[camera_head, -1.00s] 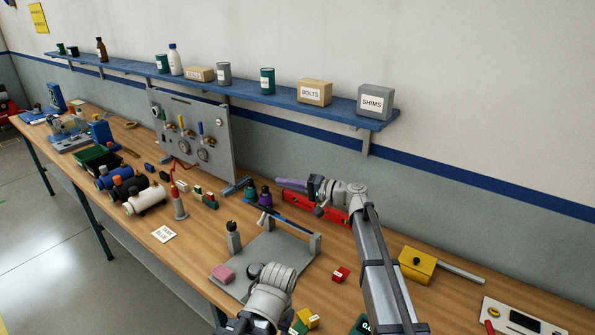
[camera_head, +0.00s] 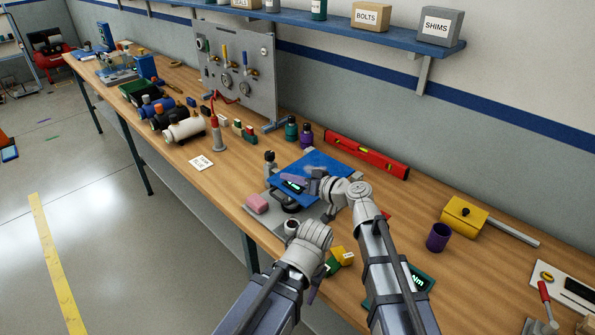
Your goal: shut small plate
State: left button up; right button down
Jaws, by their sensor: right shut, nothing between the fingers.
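The blue plate (camera_head: 325,163) lies over the grey base (camera_head: 250,214) of a small fixture on the bench. Its face shows broadly from above; whether it is fully flat is hard to tell. My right gripper (camera_head: 293,182) has purple fingers, is shut and empty, and lies over the plate's near part; contact cannot be told. A small dark display shows beside the fingers. My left gripper (camera_head: 312,292) is mostly hidden behind its own wrist, in front of the fixture, with only a purple strip showing. A grey post (camera_head: 270,163) stands at the plate's left.
A pink block (camera_head: 257,204) sits at the fixture's left. A yellow box (camera_head: 463,217) and purple cup (camera_head: 438,237) stand right. Yellow and green blocks (camera_head: 340,260) are between my arms.

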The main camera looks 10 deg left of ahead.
aim_at(308, 202)
jog(key=shift+n, duration=0.5)
jog(key=f+b, duration=0.2)
jog(key=s+f+b, duration=0.1)
jog(key=f, duration=0.1)
jog(key=shift+a+f, duration=0.1)
jog(key=shift+a, duration=0.25)
pick_arm(q)
jog(key=shift+s+a+f+b, duration=0.1)
jog(key=shift+f+b, duration=0.25)
jog(key=shift+f, duration=1)
jog(key=shift+s+f+b, duration=0.1)
jog(key=shift+f+b, duration=0.25)
jog(key=shift+f, duration=1)
pick_arm(e)
jog(key=shift+a+f, duration=0.1)
jog(key=shift+f, duration=0.7)
jog(key=shift+s, duration=0.1)
pick_arm(q)
jog(key=shift+r+p, duration=0.9)
jog(key=shift+p, duration=0.05)
pick_arm(e)
jog(key=shift+v, duration=3.9)
pick_arm(q)
jog(key=shift+r, duration=0.1)
pick_arm(e)
jog(key=shift+r, duration=0.2)
